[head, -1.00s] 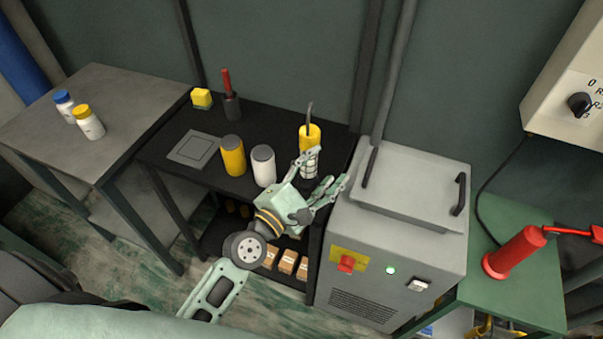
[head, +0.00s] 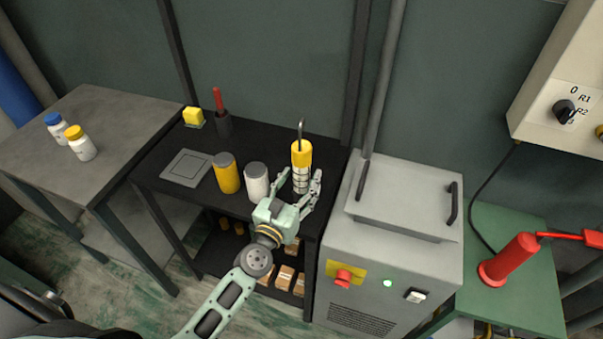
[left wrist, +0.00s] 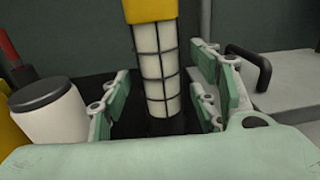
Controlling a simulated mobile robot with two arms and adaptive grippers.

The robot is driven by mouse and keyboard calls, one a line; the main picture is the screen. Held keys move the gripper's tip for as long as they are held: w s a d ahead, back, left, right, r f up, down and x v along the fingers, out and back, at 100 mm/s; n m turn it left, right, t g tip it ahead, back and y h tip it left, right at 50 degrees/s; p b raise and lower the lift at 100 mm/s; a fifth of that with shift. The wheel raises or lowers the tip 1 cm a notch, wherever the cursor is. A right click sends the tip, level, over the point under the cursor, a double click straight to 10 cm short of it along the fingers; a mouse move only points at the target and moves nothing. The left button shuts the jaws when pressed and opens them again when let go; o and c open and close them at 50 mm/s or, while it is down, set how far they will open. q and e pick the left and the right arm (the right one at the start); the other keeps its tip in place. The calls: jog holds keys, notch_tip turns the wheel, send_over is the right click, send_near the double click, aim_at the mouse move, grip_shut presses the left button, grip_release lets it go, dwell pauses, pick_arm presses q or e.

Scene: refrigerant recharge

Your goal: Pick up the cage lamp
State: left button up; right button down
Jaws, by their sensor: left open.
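The cage lamp (head: 301,156) stands upright on the black table, with a yellow top, a dark hook above it and a white caged lower part. My left gripper (head: 298,187) is open in front of the lamp, with its fingers pointing toward it. In the left wrist view the lamp's caged part (left wrist: 157,75) stands between the two open fingers (left wrist: 158,108), with a gap on each side. The lamp's top is cut off in that view. My right gripper is not in view.
A white canister (head: 256,182) stands close left of the lamp, beside a yellow canister (head: 227,174). A grey machine (head: 395,240) with a handled lid stands just right of the black table (head: 160,150). A red cylinder (head: 510,259) stands on a green table.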

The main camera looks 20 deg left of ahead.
pick_arm(q)
jog(key=shift+w+d, duration=0.1)
jog(key=shift+w, duration=0.7)
jog(key=shift+s, duration=0.1)
jog(key=shift+c, duration=0.4)
grip_shut()
